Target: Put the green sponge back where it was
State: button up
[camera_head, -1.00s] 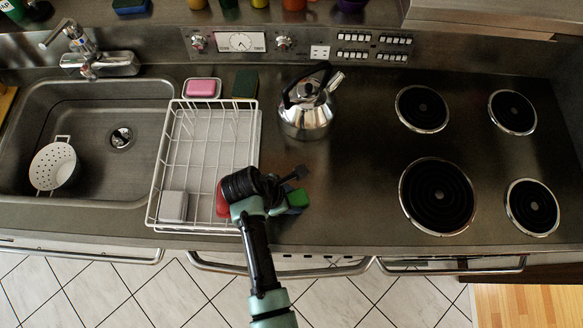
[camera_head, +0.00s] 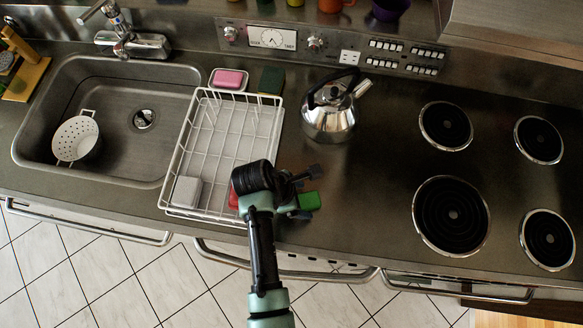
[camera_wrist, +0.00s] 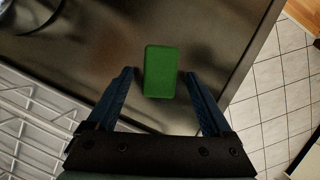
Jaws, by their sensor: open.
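The green sponge (camera_head: 309,200) lies on the dark counter near its front edge, to the right of the dish rack. In the wrist view the sponge (camera_wrist: 160,72) is a bright green block with its long side pointing away from me. My gripper (camera_head: 303,193) is low over the counter at the sponge. In the wrist view my gripper (camera_wrist: 158,78) is open, with one blue finger on each side of the sponge and a gap on both sides. The fingers hold nothing. In the head view my wrist hides the counter just left of the sponge.
A white wire dish rack (camera_head: 277,128) holds a pale block (camera_head: 187,192) and a partly hidden red thing (camera_head: 234,199). Behind it are pink soap (camera_head: 229,78) in a dish and a dark green block (camera_head: 271,80). A kettle (camera_head: 329,122) stands behind the sponge. Coil burners (camera_head: 451,214) are right.

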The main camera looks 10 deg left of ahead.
jog(key=v, duration=1)
jog(key=w+a+r+m+t+y, duration=0.25)
jog(key=w+r+m+t, duration=0.55)
jog(key=w+r, duration=0.95)
notch_tip(320, 180, up, 18)
jog(key=w+d+m+t+y, duration=0.2)
jog(key=m+t, duration=0.3)
jog(key=t, duration=0.1)
jog(key=s+d+r+m+t, duration=0.1)
jog(key=s+r+m+t, duration=0.2)
jog(key=r, duration=0.7)
jog(key=s+d+r+m+t, duration=0.2)
jog(key=s+r, duration=0.4)
jog(key=r, duration=0.4)
jog(key=s+d+r+m+t, duration=0.2)
jog(key=s+r+m+t, duration=0.2)
jog(key=r, duration=0.6)
jog(key=t, duration=0.2)
jog(key=shift+s+d+r+m+t+h, duration=0.25)
jog(key=shift+s+m+t+h, duration=0.05)
jog(key=shift+m+h, duration=0.1)
notch_tip(320, 180, down, 7)
jog(key=b, duration=0.7)
